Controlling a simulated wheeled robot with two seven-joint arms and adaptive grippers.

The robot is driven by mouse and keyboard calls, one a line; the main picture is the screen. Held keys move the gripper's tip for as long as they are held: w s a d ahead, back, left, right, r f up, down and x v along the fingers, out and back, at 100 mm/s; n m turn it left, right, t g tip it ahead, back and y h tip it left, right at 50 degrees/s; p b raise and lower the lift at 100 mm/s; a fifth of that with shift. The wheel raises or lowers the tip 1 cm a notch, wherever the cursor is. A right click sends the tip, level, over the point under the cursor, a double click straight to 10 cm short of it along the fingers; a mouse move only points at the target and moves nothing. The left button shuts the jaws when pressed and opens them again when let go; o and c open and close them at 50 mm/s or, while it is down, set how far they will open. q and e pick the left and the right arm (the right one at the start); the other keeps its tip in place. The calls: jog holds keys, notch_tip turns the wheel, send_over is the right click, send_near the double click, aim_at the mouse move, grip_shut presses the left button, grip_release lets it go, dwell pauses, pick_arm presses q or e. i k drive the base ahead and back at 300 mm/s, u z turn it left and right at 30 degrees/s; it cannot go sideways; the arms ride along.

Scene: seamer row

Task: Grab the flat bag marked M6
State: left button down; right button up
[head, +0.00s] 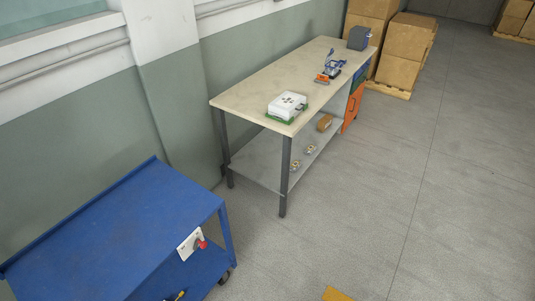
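I cannot make out a bag marked M6 in the head view; any lettering is too small to read. A white flat piece (189,244) with a grey mark shows at the right edge of the blue cart (135,220), with a small red object (202,244) against it. I cannot tell whether it is a bag or a label. A white box-like item (288,104) with dark marks on top sits on a green base at the near end of the workbench (262,82). Neither of my grippers is in view.
The bench also bears a blue and orange tool (329,72) and a grey box (359,38). Its lower shelf (256,164) holds a brown box (324,123) and small round items (296,165). Cartons (405,42) stand behind. The floor (400,170) at right is clear.

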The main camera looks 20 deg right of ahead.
aim_at(310, 149)
jog(key=z, duration=0.5)
jog(key=i, duration=0.45)
jog(key=z, duration=1.25)
jog(key=i, duration=2.4)
jog(key=u, duration=1.35)
jog(key=i, duration=0.8)
jog(key=u, duration=0.9)
